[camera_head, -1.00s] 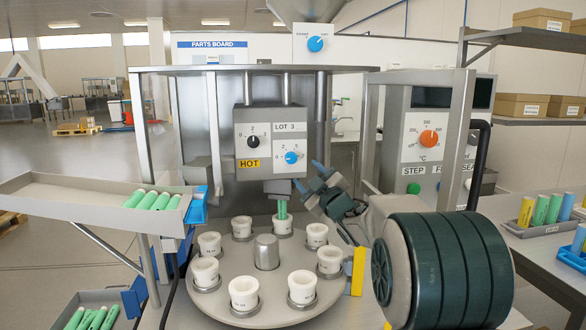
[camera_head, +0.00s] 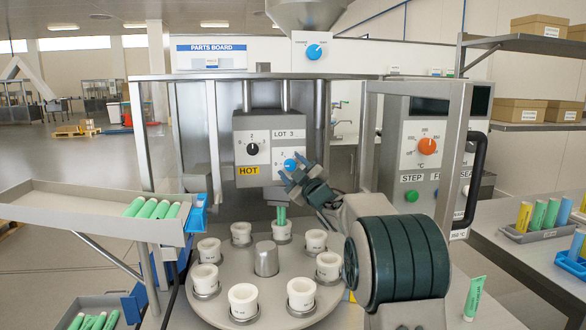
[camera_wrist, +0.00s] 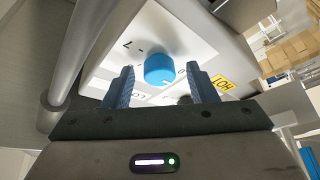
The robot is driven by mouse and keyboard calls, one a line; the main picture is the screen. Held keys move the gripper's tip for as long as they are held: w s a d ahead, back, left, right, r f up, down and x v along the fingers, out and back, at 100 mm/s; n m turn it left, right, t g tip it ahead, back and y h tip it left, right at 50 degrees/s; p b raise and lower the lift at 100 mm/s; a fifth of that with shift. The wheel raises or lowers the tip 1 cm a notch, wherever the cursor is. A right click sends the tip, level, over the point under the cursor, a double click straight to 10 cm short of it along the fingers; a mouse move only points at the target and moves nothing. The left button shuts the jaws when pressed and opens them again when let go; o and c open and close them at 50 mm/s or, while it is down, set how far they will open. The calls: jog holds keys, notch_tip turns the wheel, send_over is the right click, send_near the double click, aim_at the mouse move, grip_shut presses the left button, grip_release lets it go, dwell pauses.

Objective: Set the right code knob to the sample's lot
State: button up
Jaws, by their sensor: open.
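The blue right code knob (camera_head: 289,164) sits on the grey head box's white panel, under a LOT 3 label (camera_head: 289,134). The black left knob (camera_head: 252,149) is beside it, above a yellow HOT label. My gripper (camera_head: 294,172) is open at the blue knob and partly covers its dial. In the wrist view the blue knob (camera_wrist: 159,68) lies between the two blue fingers of my gripper (camera_wrist: 160,76), with gaps on both sides. I cannot read which number the knob points to. The sample is not clearly identifiable.
A round turntable (camera_head: 222,312) with several white cups stands below the box. Metal posts flank the box. A tray (camera_head: 80,207) with green tubes is at left. A control panel with an orange knob (camera_head: 427,146) is at right. A green tube (camera_head: 474,298) stands at lower right.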

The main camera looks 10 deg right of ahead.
jog(key=c, duration=1)
jog(key=shift+o, duration=0.2)
jog(key=shift+f, duration=0.1)
